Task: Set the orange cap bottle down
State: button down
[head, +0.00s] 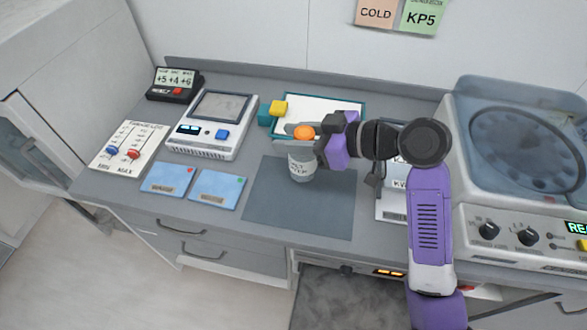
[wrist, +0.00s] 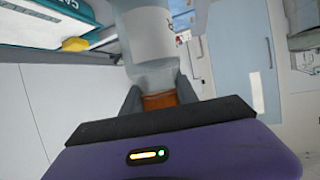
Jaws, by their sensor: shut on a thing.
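The bottle has a white label (head: 301,167) and an orange cap (head: 304,132). It appears roughly upright in the head view, over the dark grey mat (head: 290,212) near the mat's back edge. I cannot tell whether its base touches the mat. My gripper (head: 298,143) reaches in from the right and is shut on the bottle just around its cap. In the wrist view, the bottle's pale body (wrist: 148,40) and orange cap (wrist: 160,100) show between my gripper's fingers (wrist: 160,97).
Two blue cards (head: 217,187) and a white device (head: 212,125) lie left of the mat. A teal-edged white tray (head: 335,107) with yellow and teal blocks is behind the bottle. A large machine (head: 515,150) stands right. The mat's front is clear.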

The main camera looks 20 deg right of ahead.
aim_at(292, 171)
notch_tip(292, 171, down, 11)
jog(key=shift+r+p, duration=0.1)
jog(key=shift+p, duration=0.35)
jog(key=c, duration=0.9)
grip_release()
jog(key=shift+c, duration=0.2)
jog(key=b+v, duration=0.2)
jog(key=v, duration=1)
